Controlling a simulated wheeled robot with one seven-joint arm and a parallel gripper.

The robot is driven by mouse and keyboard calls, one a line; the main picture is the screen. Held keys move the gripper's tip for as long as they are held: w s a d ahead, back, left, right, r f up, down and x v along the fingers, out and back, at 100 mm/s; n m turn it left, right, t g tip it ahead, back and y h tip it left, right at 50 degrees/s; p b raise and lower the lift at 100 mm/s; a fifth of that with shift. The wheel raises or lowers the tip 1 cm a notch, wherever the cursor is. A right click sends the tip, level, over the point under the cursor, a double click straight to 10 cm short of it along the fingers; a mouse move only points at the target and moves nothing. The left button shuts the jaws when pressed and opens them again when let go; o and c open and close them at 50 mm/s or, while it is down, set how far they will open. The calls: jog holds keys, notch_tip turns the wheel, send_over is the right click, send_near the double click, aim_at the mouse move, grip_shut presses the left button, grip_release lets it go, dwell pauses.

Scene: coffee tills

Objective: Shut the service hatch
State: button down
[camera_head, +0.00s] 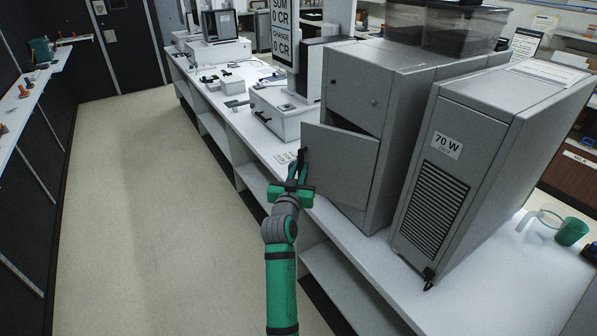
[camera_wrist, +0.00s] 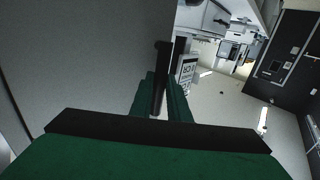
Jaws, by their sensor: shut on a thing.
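The service hatch (camera_head: 341,168) is a grey panel on the lower front of a tall grey machine (camera_head: 362,88). It stands partly open, with a dark gap showing above its top edge. Its free edge is at the left. My gripper (camera_head: 298,170) is at that left edge, shut on the hatch's dark upright handle (camera_head: 303,156). In the wrist view the hatch (camera_wrist: 90,55) fills the left side as a large grey surface. There the green fingers of my gripper (camera_wrist: 162,98) close around the dark handle bar (camera_wrist: 161,72). The inside of the machine is mostly hidden.
A grey cabinet marked 70 W (camera_head: 432,190) stands on the white counter (camera_head: 455,300) right of the machine. A till (camera_head: 285,112) with a price sign stands behind the hatch. A jug and a green cup (camera_head: 571,232) are at the right. The floor (camera_head: 140,200) at left is clear.

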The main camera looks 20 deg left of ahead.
jog(key=shift+w, duration=2.35)
jog(key=c, duration=1.6)
grip_release()
jog(key=shift+a, duration=0.1)
jog(key=shift+d, duration=0.2)
